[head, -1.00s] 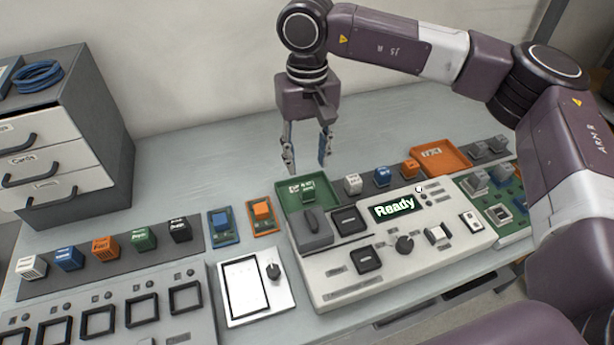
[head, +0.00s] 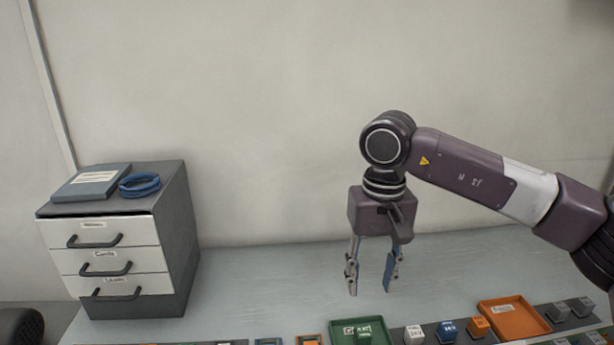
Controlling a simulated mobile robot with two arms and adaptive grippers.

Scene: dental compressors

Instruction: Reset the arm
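My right gripper (head: 371,272) hangs from my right arm, which comes in from the right. Its two fingers point down and stand apart, with nothing between them. It is above the back part of the grey table (head: 265,275), behind a green tray (head: 340,331). My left gripper is not in the head view.
A grey cabinet (head: 180,255) with three white drawers stands at the left; a book (head: 92,182) and a coiled blue cable (head: 139,185) lie on top. An orange tray (head: 515,318) and several small blocks line the lower edge. The back of the table is clear.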

